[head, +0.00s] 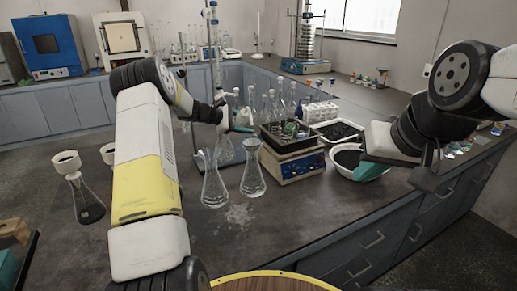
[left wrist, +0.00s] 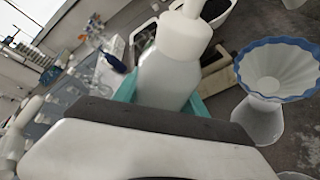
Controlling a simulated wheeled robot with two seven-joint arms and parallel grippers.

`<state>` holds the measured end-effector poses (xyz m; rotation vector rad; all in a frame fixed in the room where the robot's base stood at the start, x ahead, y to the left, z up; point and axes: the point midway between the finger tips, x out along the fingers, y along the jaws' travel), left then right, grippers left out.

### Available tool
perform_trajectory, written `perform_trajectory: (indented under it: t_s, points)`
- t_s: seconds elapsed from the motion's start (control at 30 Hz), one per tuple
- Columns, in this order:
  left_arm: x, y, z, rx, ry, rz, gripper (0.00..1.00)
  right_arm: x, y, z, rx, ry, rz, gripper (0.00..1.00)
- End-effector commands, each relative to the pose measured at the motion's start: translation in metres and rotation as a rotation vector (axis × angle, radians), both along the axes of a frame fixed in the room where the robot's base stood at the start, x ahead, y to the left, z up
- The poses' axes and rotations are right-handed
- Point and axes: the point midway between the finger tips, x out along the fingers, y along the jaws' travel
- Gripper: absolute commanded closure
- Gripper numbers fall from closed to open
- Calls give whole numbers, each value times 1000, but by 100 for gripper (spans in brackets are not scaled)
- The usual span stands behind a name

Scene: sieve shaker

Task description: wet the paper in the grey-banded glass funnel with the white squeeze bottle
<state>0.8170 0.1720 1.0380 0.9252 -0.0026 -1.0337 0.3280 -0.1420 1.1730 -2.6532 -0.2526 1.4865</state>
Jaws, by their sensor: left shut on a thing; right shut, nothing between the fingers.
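The white squeeze bottle (left wrist: 165,78) is held between the teal fingers of my left gripper (left wrist: 165,100) in the left wrist view. In the head view my left gripper (head: 240,128) is mostly hidden behind its own arm. A funnel with a blue wavy rim and pale fluted paper (left wrist: 277,72) stands on a flask (left wrist: 257,121) right of the bottle, apart from it. I cannot make out a grey band on any funnel. My right gripper (head: 372,171) is shut and empty over a white basin at the right.
Two clear flasks (head: 214,186) (head: 252,176) stand mid-bench. At left, a white-topped flask (head: 90,207) holds dark liquid. A hotplate-like unit (head: 296,168) and the white basin (head: 344,174) stand right of centre.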

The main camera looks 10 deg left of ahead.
Motion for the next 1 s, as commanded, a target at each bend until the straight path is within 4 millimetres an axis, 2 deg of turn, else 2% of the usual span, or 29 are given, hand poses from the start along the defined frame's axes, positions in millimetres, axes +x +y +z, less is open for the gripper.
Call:
perform_trajectory:
  t_s: [0.27,0.8,1.0]
  points:
    - [1,0,1,-14,23,-1,60,0,0,0,0,0,0,100]
    - [1,0,17,-313,563,-2,60,0,0,0,0,0,0,100]
    - [0,0,21,-357,641,-1,60,0,0,0,0,0,0,100]
